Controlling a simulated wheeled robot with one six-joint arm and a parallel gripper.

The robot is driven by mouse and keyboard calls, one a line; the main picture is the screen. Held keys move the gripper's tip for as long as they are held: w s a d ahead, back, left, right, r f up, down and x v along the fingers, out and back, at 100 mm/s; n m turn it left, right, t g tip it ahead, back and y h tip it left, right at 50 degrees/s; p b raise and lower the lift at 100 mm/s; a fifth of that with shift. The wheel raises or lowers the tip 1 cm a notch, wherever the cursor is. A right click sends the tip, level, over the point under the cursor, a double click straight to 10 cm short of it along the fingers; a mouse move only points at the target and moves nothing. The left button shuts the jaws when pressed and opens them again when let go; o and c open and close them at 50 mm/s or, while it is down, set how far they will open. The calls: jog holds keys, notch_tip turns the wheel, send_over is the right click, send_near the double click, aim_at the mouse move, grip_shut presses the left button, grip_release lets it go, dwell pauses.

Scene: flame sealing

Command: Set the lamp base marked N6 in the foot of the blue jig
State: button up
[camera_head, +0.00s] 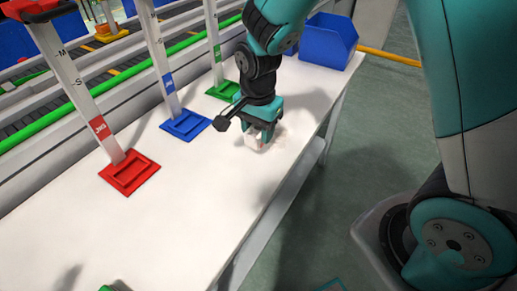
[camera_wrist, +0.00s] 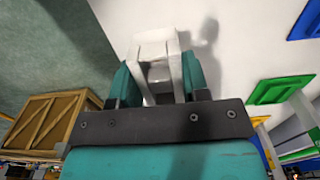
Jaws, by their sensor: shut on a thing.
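My gripper (camera_head: 259,135) is shut on a small white block-like part, the lamp base (camera_head: 254,140), over the white table to the right of the blue jig. In the wrist view the lamp base (camera_wrist: 157,58) sits between the teal fingers of my gripper (camera_wrist: 158,80). No N6 mark can be read on it. The blue jig (camera_head: 186,124) has a flat blue foot and a tall pale post with a blue label. Its foot looks empty. A blue foot (camera_wrist: 304,22) also shows at the upper right of the wrist view. I cannot tell whether the lamp base touches the table.
The red jig (camera_head: 129,172) stands nearer and left, the green jig (camera_head: 223,90) farther back. A blue bin (camera_head: 328,42) is at the table's far end. A wooden crate (camera_wrist: 45,122) shows in the wrist view.

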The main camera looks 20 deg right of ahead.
aim_at(258, 159)
jog(key=shift+f, duration=3.35)
jog(key=o, duration=0.9)
jog(key=shift+f, duration=0.1)
jog(key=shift+o, duration=0.2)
notch_tip(258, 159, up, 13)
jog(key=shift+s+f, duration=0.15)
jog(key=shift+f, duration=0.05)
jog(key=s+a+r+n+y, duration=0.2)
jog(key=s+r+n, duration=0.3)
jog(key=s+n, duration=0.4)
jog(key=s+a+r+n+y, duration=0.2)
jog(key=s+r+n, duration=0.3)
jog(key=s+n, duration=0.4)
jog(key=shift+s+a+r, duration=0.35)
jog(key=shift+s, duration=0.05)
